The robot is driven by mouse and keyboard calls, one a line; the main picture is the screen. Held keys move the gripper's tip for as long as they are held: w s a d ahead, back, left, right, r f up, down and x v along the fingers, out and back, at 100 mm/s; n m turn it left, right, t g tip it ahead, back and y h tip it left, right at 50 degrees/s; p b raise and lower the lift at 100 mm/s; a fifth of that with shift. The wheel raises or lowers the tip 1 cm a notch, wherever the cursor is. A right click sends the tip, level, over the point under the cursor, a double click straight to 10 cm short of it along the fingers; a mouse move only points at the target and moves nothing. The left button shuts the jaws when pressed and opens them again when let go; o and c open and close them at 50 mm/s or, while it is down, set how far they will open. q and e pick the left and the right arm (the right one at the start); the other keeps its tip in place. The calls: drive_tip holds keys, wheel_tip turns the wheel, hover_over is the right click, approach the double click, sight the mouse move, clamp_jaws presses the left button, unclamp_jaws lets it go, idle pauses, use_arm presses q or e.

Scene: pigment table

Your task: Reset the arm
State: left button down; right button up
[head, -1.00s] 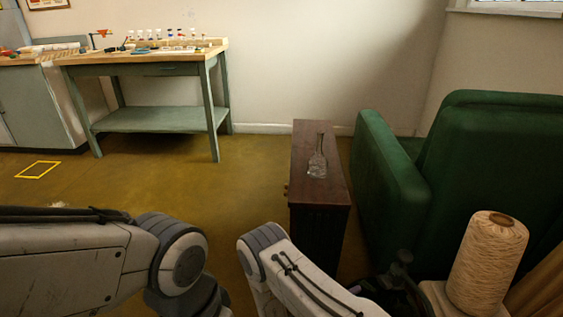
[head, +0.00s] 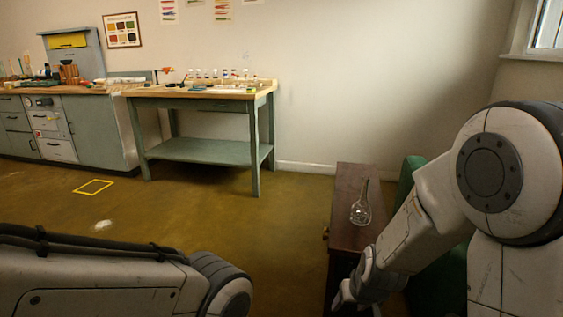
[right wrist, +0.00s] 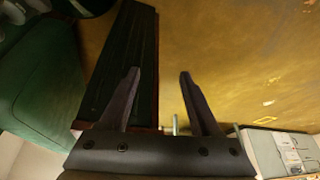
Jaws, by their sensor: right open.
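My right arm comes in from the right in the head view, its large round joint high at the right edge. My right gripper (head: 352,296) hangs at the bottom, beside and in front of the dark wooden cabinet (head: 345,215); its fingers are small there. In the right wrist view the right gripper (right wrist: 158,76) is open, with nothing between its two dark fingers. The cabinet's dark side (right wrist: 125,60) shows behind them. My left arm's links lie across the lower left of the head view; its gripper is out of view.
A clear glass flask (head: 361,208) stands on the cabinet, close to my right forearm. A green armchair (head: 405,185) is partly hidden behind my right arm. A green workbench (head: 205,150) with small jars stands at the wall. The floor (head: 220,220) between is mostly clear.

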drive_tip(key=s+d+r+g, duration=0.2)
drive_tip(key=s+r, duration=0.2)
drive_tip(key=s, duration=0.5)
drive_tip(key=s+a+r+n+g, duration=0.1)
drive_tip(key=s+a+r+n, duration=0.25)
drive_tip(key=s+a, duration=0.3)
drive_tip(key=s+a+r+n+g, duration=0.2)
drive_tip(key=s+a+n, duration=0.2)
drive_tip(key=s+a, duration=0.25)
wheel_tip(320, 180, up, 31)
drive_tip(key=p, duration=3.2)
drive_tip(key=shift+r+y, duration=0.2)
drive_tip(key=shift+y, duration=0.1)
drive_tip(key=shift+d+m, duration=0.1)
drive_tip(key=shift+m, duration=0.15)
